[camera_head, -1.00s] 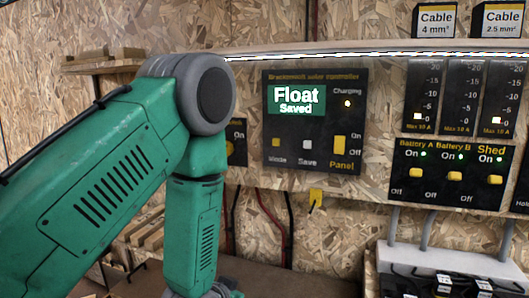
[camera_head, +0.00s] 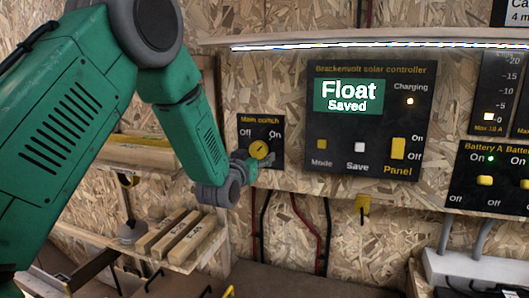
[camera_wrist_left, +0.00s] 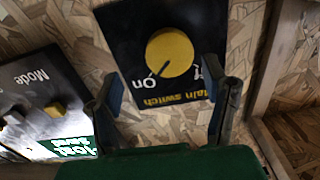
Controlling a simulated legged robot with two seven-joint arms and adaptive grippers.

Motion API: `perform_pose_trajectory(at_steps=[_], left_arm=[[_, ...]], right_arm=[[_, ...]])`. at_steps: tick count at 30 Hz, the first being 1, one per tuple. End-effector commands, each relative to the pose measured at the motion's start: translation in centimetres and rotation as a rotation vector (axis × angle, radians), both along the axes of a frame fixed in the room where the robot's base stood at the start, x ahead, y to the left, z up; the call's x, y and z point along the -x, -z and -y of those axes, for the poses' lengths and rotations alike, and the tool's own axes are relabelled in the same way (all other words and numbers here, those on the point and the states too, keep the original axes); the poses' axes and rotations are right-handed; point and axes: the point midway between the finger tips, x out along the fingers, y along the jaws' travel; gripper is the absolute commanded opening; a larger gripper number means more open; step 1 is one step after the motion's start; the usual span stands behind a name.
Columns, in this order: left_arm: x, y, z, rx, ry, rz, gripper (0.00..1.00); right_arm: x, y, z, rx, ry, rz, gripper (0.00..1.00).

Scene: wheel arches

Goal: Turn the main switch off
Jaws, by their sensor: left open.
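The main switch (camera_head: 259,149) is a yellow round knob on a small black panel, with Off at its left and On at its right. Its dark mark points toward On. In the left wrist view the knob (camera_wrist_left: 170,52) appears upside down, with its mark toward On. Contact cannot be told. My right gripper is not in view.
The solar controller (camera_head: 370,117) reads Float, Saved, and sits just right of the switch, with a yellow Panel switch (camera_head: 398,148). Battery breakers (camera_head: 484,181) are further right. A lit shelf edge (camera_head: 380,45) runs above. Wooden blocks (camera_head: 180,238) lie on a lower shelf.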

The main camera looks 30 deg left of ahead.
Motion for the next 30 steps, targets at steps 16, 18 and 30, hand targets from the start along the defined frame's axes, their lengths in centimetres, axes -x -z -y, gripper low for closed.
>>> perform_pose_trajectory(at_steps=[16,18,30], left_arm=[[-3.8,-0.7,0.9,-0.016,-0.003,0.000,0.68],[-3.6,-0.5,0.4,-0.010,-0.001,0.001,0.68],[-3.6,-0.2,0.1,-0.008,-0.007,-0.004,0.18]], right_arm=[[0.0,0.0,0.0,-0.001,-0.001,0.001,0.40],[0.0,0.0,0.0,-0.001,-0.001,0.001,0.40],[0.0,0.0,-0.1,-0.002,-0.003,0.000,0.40]])
